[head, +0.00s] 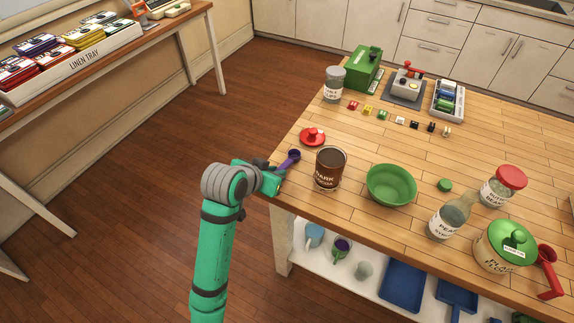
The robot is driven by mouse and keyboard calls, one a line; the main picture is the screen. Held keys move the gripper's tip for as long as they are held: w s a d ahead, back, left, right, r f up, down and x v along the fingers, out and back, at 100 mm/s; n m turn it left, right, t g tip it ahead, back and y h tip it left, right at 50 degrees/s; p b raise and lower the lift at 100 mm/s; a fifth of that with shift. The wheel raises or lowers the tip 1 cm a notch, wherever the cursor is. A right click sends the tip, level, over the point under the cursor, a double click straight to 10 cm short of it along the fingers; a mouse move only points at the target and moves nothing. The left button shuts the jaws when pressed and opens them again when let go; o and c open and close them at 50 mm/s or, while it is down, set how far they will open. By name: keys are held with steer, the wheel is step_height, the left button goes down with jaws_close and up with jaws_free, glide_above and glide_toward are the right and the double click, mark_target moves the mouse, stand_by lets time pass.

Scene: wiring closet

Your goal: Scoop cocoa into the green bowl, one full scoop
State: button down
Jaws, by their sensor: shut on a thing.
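My gripper (275,175) is at the table's left edge, shut on the handle of a purple scoop (292,157). The scoop's bowl points away, up and right, just left of an open jar (327,170) of dark brown contents. A red lid with a knob (312,136) lies behind the scoop.
Right of the bowl stand a small green lid (444,185), a labelled bottle (451,216), a red-lidded jar (502,187), a green-lidded canister (504,247) and a red scoop (549,271). A grey-lidded jar (334,84) and small coloured blocks (382,114) are farther back. The table's centre-right is clear.

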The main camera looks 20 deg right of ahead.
steer(key=shift+r, duration=0.75)
stand_by(0.3)
step_height(320, 180, up, 8)
stand_by(1.1)
stand_by(0.4)
